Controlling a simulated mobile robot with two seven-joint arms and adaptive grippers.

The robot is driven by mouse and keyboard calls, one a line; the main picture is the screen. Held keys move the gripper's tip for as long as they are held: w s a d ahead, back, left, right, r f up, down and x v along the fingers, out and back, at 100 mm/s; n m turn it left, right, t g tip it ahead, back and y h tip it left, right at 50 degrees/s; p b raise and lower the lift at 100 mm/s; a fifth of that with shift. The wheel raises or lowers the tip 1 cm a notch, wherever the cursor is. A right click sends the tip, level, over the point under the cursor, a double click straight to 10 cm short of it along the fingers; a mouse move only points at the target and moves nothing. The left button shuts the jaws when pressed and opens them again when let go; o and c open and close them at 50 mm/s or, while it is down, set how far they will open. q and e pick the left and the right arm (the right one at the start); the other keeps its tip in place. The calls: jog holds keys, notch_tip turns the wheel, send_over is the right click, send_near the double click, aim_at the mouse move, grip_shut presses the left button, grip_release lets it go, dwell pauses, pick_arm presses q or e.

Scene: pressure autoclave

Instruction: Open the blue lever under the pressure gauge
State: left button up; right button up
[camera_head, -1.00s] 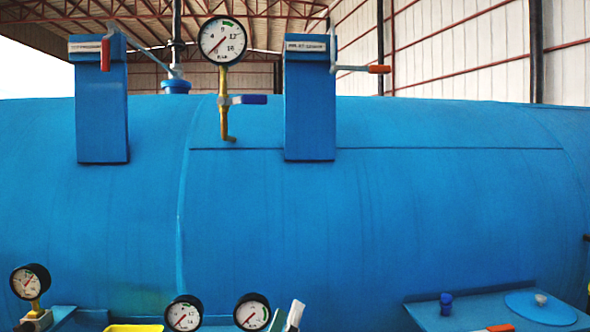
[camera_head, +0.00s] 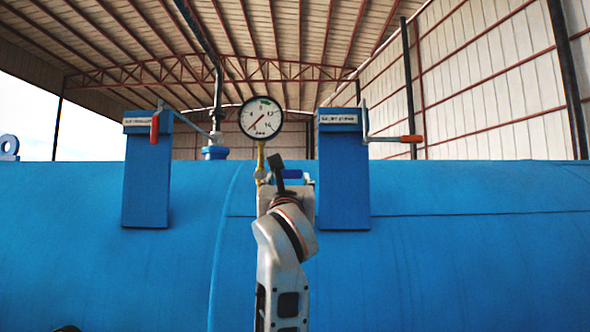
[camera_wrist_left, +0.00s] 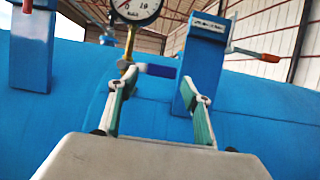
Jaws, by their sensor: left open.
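The pressure gauge (camera_head: 261,117) stands on a thin brass pipe above the blue tank, and its lower part shows in the left wrist view (camera_wrist_left: 137,7). The blue lever (camera_head: 294,174) sticks out to the right from the valve below the gauge, mostly hidden in the head view by my left gripper (camera_head: 280,172). In the left wrist view the lever (camera_wrist_left: 158,71) lies horizontal, just above the gap between the open fingertips of my left gripper (camera_wrist_left: 158,80). The fingers hold nothing; I cannot tell how far the lever is from them. My right gripper is not in view.
Two blue upright boxes flank the gauge: a left one (camera_head: 146,190) with a red-handled crank (camera_head: 155,128) and a right one (camera_head: 343,185) with an orange-handled crank (camera_head: 411,139). The curved blue tank (camera_head: 450,270) fills the lower view.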

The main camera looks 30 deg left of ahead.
aim_at(290, 170)
pick_arm(q)
jog(key=shift+w+r+h, duration=0.35)
jog(key=shift+r+h, duration=0.05)
jog(key=shift+r, duration=0.1)
jog(key=p+x, duration=0.2)
jog(key=x, duration=0.4)
jog(key=shift+w+a+r, duration=0.1)
jog(key=shift+w+a, duration=0.15)
jog(key=shift+w, duration=0.15)
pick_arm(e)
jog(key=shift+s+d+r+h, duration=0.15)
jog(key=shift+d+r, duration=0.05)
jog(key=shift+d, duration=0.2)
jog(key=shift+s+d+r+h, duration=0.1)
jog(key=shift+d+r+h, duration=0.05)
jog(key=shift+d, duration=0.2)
pick_arm(q)
jog(key=c, duration=1.4)
jog(key=shift+o, duration=0.2)
jog(key=shift+s, duration=0.1)
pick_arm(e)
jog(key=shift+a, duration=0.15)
